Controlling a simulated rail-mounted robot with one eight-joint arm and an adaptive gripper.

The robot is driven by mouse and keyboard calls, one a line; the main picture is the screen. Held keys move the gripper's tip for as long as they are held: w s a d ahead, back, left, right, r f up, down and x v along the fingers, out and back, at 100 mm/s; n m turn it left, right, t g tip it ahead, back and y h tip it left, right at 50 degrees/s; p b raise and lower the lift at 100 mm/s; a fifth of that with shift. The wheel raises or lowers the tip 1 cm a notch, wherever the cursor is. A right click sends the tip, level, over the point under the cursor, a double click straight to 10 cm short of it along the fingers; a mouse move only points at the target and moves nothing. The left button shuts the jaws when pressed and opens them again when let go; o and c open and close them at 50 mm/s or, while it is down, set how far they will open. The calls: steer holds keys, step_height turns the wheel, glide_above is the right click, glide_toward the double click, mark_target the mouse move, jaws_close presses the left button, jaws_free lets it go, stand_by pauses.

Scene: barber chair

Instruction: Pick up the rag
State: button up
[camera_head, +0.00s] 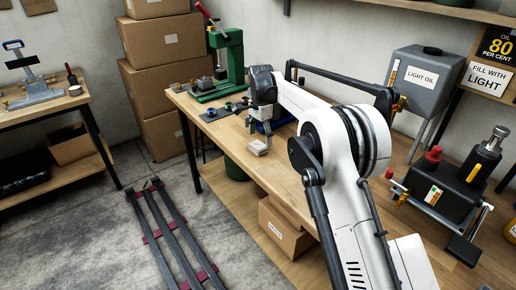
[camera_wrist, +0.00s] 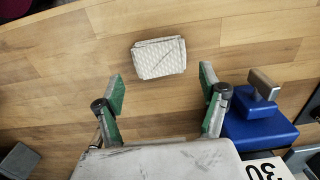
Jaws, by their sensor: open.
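The rag (camera_wrist: 159,58) is a whitish, folded, quilted cloth lying flat on the wooden workbench in the wrist view. In the head view, the small pale piece near the bench's front edge looks like the same rag (camera_head: 259,147). My gripper (camera_wrist: 162,84) is open, its two green-padded fingers spread wide. The rag lies just beyond the fingertips, roughly centred between them, and nothing is held.
A blue block with a metal top (camera_wrist: 257,113) stands right of the fingers in the wrist view. In the head view, a green press (camera_head: 222,65) stands at the bench's far end and a grey light-oil tank (camera_head: 427,80) at the back. Bare wood surrounds the rag.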

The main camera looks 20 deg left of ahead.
mark_target(260, 143)
step_height(260, 143, down, 4)
steer(key=shift+w+f, duration=0.15)
steer(key=c, duration=1.1)
steer(key=shift+r, duration=0.75)
step_height(260, 143, up, 3)
steer(key=s+a+r, duration=0.1)
steer(key=s+r, duration=0.1)
steer(key=s, duration=0.1)
steer(key=s+a+r, duration=0.2)
steer(key=s, duration=0.2)
steer(key=s+a+r, duration=0.2)
steer(key=s, duration=0.1)
steer(key=shift+s+a+r+b, duration=0.1)
steer(key=shift+s+r+b, duration=0.1)
steer(key=shift+r+b, duration=0.1)
